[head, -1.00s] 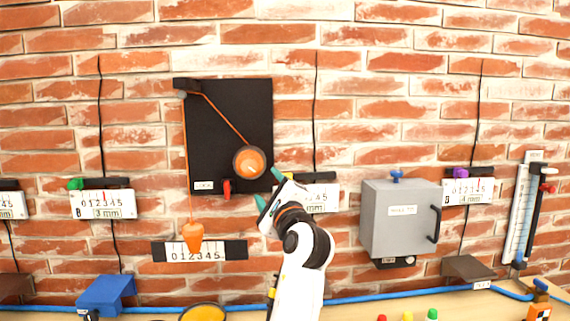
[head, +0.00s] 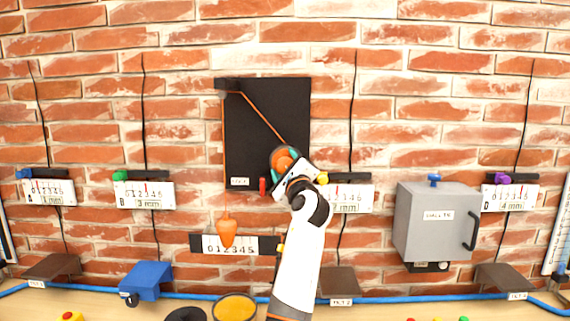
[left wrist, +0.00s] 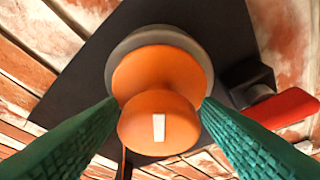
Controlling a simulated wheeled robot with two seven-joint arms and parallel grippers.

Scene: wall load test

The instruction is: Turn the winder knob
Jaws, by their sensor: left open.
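The orange winder knob (head: 283,157) sits on the lower right of a black wall panel (head: 250,130). In the left wrist view the knob (left wrist: 158,122) has a white mark on its face and a grey disc behind it. My left gripper (head: 287,160) is at the knob, its green fingers (left wrist: 160,108) open on either side of it. I cannot tell whether they touch it. An orange cord runs from the panel's top left corner down to the knob. An orange pointed weight (head: 227,231) hangs in front of a number scale (head: 214,245). My right gripper is not in view.
A red lever (head: 262,186) is close to the left of the knob; it also shows in the left wrist view (left wrist: 285,106). A grey box (head: 436,222) is on the wall to the right. A yellow-topped round dish (head: 235,308) stands on the bench below.

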